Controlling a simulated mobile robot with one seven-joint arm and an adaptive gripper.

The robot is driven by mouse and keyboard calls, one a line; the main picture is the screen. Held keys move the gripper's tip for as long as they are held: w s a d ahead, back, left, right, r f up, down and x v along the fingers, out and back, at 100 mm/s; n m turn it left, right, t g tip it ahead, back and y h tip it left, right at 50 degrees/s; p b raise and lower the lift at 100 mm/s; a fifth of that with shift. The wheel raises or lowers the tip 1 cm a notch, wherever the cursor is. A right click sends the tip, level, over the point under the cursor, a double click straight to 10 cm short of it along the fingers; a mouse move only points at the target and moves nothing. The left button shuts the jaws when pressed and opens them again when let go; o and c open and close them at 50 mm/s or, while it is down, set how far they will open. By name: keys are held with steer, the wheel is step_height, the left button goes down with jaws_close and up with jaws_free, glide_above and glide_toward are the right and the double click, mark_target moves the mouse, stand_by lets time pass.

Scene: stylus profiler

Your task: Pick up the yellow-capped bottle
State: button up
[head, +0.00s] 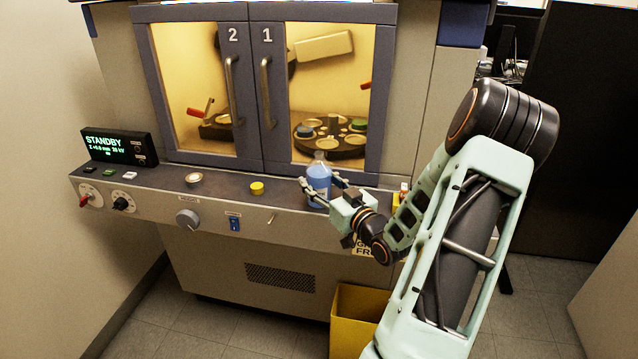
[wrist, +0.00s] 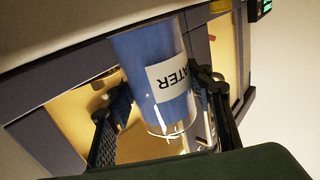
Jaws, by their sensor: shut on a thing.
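A bottle with blue contents (head: 318,180) is upright at the console ledge, in front of door 1. Its upper part is clear, and its cap is too small to make out a colour. In the wrist view the bottle (wrist: 150,50) shows upside down with a white label ending in "ATER"; its cap is not clearly seen there. My gripper (head: 322,183) is shut on the bottle, one finger on each side; both fingers also show in the wrist view (wrist: 160,115). I cannot tell whether its base touches the ledge.
The ledge (head: 225,190) carries a yellow round piece (head: 257,188), a silver round piece (head: 194,180) and a standby display (head: 118,146). A yellow item (head: 397,199) is partly hidden behind my arm. Cabinet doors with handles (head: 265,92) stand behind; a yellow bin (head: 357,308) is below.

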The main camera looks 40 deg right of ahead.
steer(key=shift+r, duration=0.1)
steer(key=c, duration=0.9)
steer(key=shift+c, duration=0.2)
steer(key=shift+r, duration=0.8)
steer(key=s+a+r+b, duration=0.3)
steer(key=s+a+r, duration=0.3)
steer(key=s+r, duration=0.5)
steer(key=shift+s, duration=0.7)
steer(key=shift+s+a+r, duration=0.1)
steer(key=shift+r, duration=0.1)
